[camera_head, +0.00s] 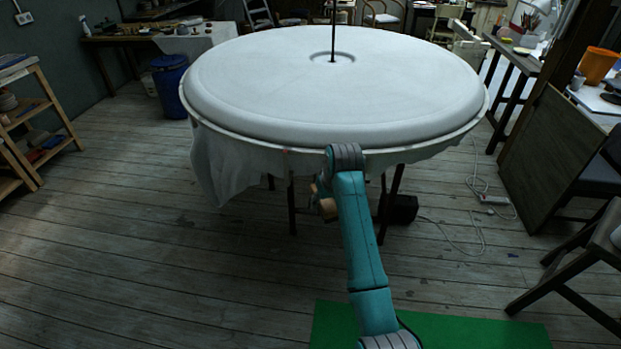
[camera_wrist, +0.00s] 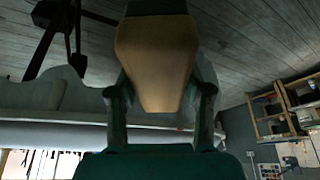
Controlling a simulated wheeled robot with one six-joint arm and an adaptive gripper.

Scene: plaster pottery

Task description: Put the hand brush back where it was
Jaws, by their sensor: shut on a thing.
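The hand brush (camera_wrist: 156,52) fills the middle of the wrist view. Its tan wooden body lies between my gripper's two fingers, with a dark part at the top edge of the picture. My gripper (camera_wrist: 160,92) is shut on it. In the head view my gripper is mostly hidden behind my arm, in front of the round table's near side and below its rim. A small tan part of the brush (camera_head: 327,209) shows there, left of my arm. The brush is held clear of the floor.
A big round white plaster disc (camera_head: 260,90) covers the table, with cloth (camera_head: 222,170) hanging from its edge. A blue bin (camera_head: 170,88) stands behind left, a wooden shelf (camera_head: 40,125) at far left. A cable (camera_head: 470,240) lies on the floor at right. The floor at left is clear.

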